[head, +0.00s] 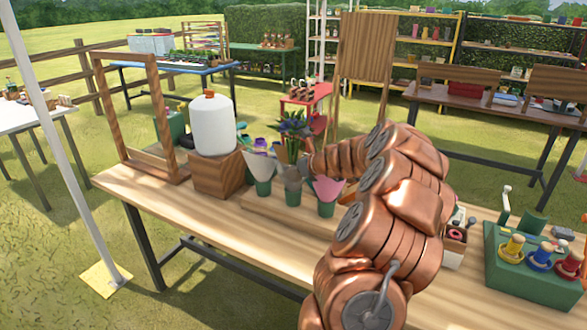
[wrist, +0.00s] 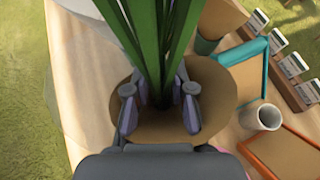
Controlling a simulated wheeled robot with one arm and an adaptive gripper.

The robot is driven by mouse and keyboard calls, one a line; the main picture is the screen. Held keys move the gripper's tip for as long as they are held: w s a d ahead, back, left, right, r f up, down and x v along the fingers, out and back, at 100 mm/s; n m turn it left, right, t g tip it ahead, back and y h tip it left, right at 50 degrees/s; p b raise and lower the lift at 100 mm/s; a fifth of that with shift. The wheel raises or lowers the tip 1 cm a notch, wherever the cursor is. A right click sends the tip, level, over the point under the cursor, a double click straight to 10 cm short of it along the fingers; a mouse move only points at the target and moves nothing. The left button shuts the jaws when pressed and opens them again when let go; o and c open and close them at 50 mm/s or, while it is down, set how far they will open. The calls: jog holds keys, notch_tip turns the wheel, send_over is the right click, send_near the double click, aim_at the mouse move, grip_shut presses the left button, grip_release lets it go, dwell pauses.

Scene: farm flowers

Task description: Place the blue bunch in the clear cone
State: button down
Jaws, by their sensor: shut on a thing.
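The blue bunch (head: 293,124) is upright, with dark leaves and blue flowers above the row of cones. In the wrist view its green stems (wrist: 158,35) run down between my gripper's fingers (wrist: 160,100), which are shut on them. The clear cone (head: 262,164) stands in a green holder at the left end of the row, left of the bunch. In the wrist view a pale see-through shape at the left (wrist: 82,105) looks like this cone. A brown paper cone (wrist: 218,92) lies directly beneath my gripper. The stem ends are hidden.
A pink cone (head: 327,188) stands at the right of the row. A white tank (head: 212,125) on a wooden block and a wooden frame (head: 105,90) stand left. A grey cup (wrist: 262,116) and teal-edged tray (wrist: 245,50) lie right in the wrist view. The table's front left is clear.

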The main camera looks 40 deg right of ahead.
jog(key=shift+f, duration=0.1)
jog(key=c, duration=1)
grip_release()
jog(key=v, duration=1.2)
jog(key=shift+r+b, duration=0.2)
jog(key=shift+b, duration=0.25)
